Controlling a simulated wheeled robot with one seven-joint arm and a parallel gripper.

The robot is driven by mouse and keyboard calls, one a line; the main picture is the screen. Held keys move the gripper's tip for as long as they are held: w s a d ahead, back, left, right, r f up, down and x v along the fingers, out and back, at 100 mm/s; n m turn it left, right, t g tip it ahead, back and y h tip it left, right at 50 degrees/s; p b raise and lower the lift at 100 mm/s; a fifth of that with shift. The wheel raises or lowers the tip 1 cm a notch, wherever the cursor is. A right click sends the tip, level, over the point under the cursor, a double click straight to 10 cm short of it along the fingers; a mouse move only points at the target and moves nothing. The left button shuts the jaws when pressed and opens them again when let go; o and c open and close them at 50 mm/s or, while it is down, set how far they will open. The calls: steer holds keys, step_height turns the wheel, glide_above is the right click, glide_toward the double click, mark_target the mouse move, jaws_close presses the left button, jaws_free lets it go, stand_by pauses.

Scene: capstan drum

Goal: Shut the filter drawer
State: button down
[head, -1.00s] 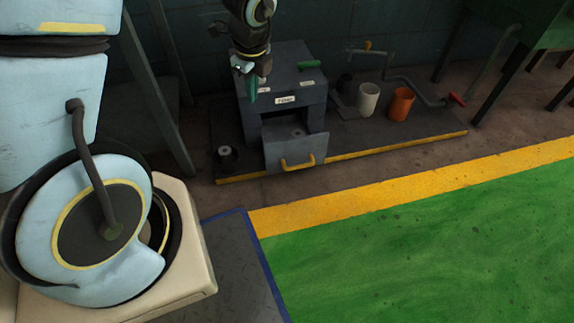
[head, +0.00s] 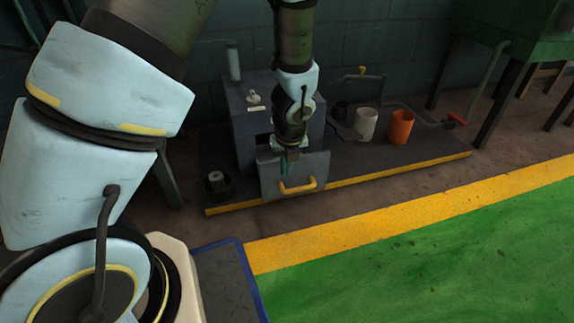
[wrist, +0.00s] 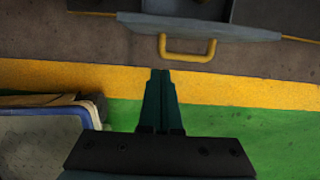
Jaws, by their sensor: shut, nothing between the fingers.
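The filter drawer (head: 318,166) stands pulled out from the low front of a dark grey cabinet (head: 246,125). Its grey front panel carries a yellow handle (head: 297,187). In the wrist view the drawer front (wrist: 235,33) and handle (wrist: 187,58) lie at the top, with part of the open drawer behind them. My gripper (head: 286,165) is shut and empty, pointing down, and overlaps the drawer front's upper part in the head view. In the wrist view its fingertips (wrist: 160,74) are just below the handle, on the outer side of the drawer, with a visible gap. Contact is not evident.
A dark round pot (head: 216,184) is at left. A yellow-edged platform (head: 420,162) carries them. The green floor in front is clear.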

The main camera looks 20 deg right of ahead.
mark_target(268, 129)
steer(key=w+f+b, duration=0.1)
steer(key=w+f, duration=0.1)
steer(key=shift+w+d+f, duration=0.1)
steer(key=shift+w, duration=0.3)
steer(key=shift+w+d+b, duration=0.15)
steer(key=shift+w+b, duration=0.35)
steer(key=shift+w, duration=0.25)
steer(key=shift+w, duration=0.1)
steer(key=w+p, duration=0.4)
steer(key=w, duration=0.1)
steer(key=w+d+p, duration=0.1)
steer(key=w+p, duration=0.7)
steer(key=w, duration=0.1)
steer(key=shift+w+d+r, duration=0.3)
steer(key=shift+w+d, duration=0.05)
steer(key=shift+d, duration=0.05)
steer(key=shift+w+d+f+p, duration=0.15)
steer(key=shift+w+p, duration=0.3)
steer(key=shift+w, duration=0.3)
